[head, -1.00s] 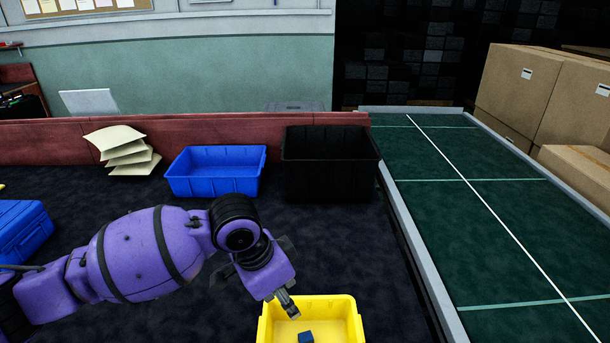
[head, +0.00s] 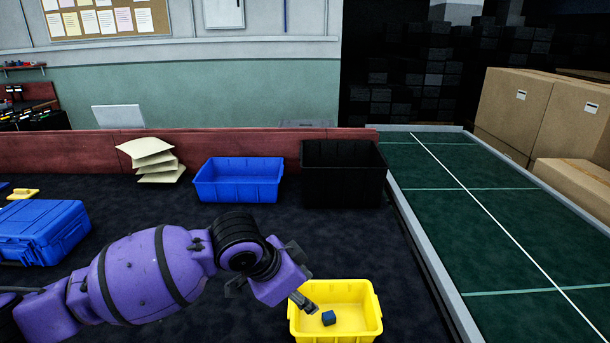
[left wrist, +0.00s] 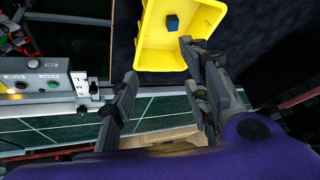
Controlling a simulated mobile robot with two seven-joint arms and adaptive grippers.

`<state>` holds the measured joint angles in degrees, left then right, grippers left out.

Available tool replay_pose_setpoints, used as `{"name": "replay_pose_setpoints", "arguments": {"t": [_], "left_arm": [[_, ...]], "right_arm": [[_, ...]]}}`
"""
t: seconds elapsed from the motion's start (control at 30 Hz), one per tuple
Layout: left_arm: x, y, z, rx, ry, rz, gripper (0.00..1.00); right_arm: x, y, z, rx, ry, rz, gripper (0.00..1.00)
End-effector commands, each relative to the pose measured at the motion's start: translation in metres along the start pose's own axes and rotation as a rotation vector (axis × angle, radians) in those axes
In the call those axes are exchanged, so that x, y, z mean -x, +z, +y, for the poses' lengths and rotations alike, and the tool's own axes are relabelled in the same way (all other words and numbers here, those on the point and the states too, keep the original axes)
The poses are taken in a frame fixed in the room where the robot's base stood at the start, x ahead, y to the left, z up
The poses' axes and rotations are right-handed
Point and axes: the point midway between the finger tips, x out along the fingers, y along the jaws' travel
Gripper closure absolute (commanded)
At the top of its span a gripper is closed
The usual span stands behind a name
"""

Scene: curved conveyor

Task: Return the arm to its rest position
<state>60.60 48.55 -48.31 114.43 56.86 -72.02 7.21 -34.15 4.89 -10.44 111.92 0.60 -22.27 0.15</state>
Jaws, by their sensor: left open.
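My left gripper (head: 303,300) is at the end of the purple arm, at the left side of the yellow bin (head: 373,312). In the left wrist view, its two fingers stand apart with nothing between them, and the gripper (left wrist: 158,68) overlaps the near edge of the yellow bin (left wrist: 150,45). A small blue cube (head: 328,318) lies inside the bin, apart from the fingers; it also shows in the left wrist view (left wrist: 172,22). My right gripper is not in view.
A blue bin (head: 238,193) and a black bin (head: 343,190) stand at the back by the red ledge. A blue case (head: 40,225) lies at left. The green conveyor (head: 470,220) runs along the right, with cardboard boxes (head: 540,115) beyond. Dark surface is free between.

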Motion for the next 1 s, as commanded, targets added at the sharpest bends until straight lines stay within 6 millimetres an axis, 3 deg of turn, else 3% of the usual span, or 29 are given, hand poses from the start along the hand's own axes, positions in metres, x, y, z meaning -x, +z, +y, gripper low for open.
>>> {"name": "replay_pose_setpoints", "arguments": {"t": [0.1,0.2,0.37,0.47,0.57,0.67,0.87,1.0], "left_arm": [[-0.006,-0.04,-0.008,-0.011,-0.058,0.19,0.57],[-0.014,-0.052,-0.009,0.006,-0.092,0.308,0.57],[-0.028,-0.051,-0.009,0.067,-0.143,0.457,0.57],[-0.038,-0.035,-0.008,0.129,-0.186,0.534,0.57],[-0.05,-0.003,-0.006,0.212,-0.244,0.591,0.57],[-0.062,0.042,-0.002,0.302,-0.314,0.613,0.57],[-0.083,0.162,0.029,0.488,-0.447,0.551,0.57],[-0.09,0.258,0.074,0.621,-0.517,0.435,0.57]], "right_arm": [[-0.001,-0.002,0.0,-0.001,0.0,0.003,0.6],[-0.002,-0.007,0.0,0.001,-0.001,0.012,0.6],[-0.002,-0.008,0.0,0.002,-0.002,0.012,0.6],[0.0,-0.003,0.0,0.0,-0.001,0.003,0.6],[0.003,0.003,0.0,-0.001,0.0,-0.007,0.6],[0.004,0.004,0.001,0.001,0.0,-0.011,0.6],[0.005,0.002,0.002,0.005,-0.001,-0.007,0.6],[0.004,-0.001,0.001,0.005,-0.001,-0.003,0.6]]}}
